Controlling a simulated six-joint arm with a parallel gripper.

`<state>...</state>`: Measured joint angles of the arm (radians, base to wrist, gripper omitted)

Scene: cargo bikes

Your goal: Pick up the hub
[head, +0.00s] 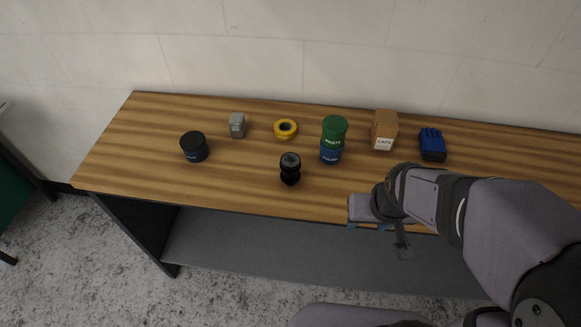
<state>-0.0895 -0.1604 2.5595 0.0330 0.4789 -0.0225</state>
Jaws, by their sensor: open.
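The hub (290,168) looks like the black spool-shaped part with a grey top face, standing upright near the front middle of the wooden bench. My gripper (366,226) is at the bench's front edge, to the right of the hub and nearer to me. It is open and apart from the hub. Its fingertips are small and partly hidden by the wrist, and I see nothing between them.
A wall is behind.

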